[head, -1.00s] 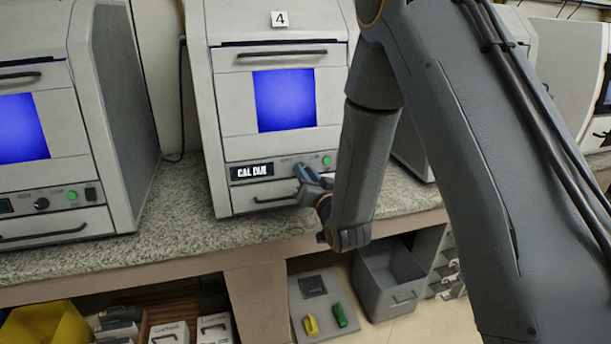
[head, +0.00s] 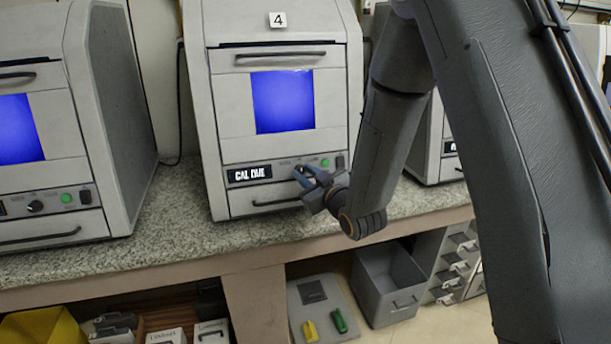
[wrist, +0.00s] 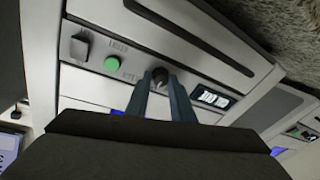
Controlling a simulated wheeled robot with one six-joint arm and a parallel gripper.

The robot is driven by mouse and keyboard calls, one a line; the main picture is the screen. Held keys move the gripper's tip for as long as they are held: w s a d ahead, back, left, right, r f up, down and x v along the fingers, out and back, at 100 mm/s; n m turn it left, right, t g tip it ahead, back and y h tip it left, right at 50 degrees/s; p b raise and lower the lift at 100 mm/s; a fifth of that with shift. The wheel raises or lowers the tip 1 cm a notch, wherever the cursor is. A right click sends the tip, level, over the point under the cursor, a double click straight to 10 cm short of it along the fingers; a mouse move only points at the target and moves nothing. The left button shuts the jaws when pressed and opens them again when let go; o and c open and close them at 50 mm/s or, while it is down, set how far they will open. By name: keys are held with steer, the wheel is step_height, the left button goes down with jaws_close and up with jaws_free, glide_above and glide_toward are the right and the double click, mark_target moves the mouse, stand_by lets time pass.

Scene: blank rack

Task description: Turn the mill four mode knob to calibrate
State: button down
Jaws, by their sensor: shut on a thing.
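Mill four (head: 278,60), a light grey cabinet marked "4" with a lit blue window, stands on the counter in the head view. Its small display (head: 249,174) shows white letters that look like "CAL" and a second word I cannot read surely. My gripper (head: 300,173) is at the control strip, to the right of the display. In the wrist view the dark round mode knob (wrist: 159,78) sits between the tips of my two blue-grey fingers, which are shut on it. The knob's pointer is too small to read. In the head view my fingers largely hide the knob.
A green button (wrist: 112,64) and a dark switch (wrist: 79,47) sit beside the knob. A drawer handle (head: 275,202) runs just below. Another mill (head: 40,150) stands to the left. The granite counter (head: 175,215) between them is clear.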

stand_by(0.3)
steer(key=c, duration=1.5)
jaws_free()
steer(key=shift+c, duration=0.2)
steer(key=b+v, duration=0.1)
steer(key=v, duration=0.6)
steer(key=shift+s, duration=0.35)
steer(key=shift+d, duration=0.25)
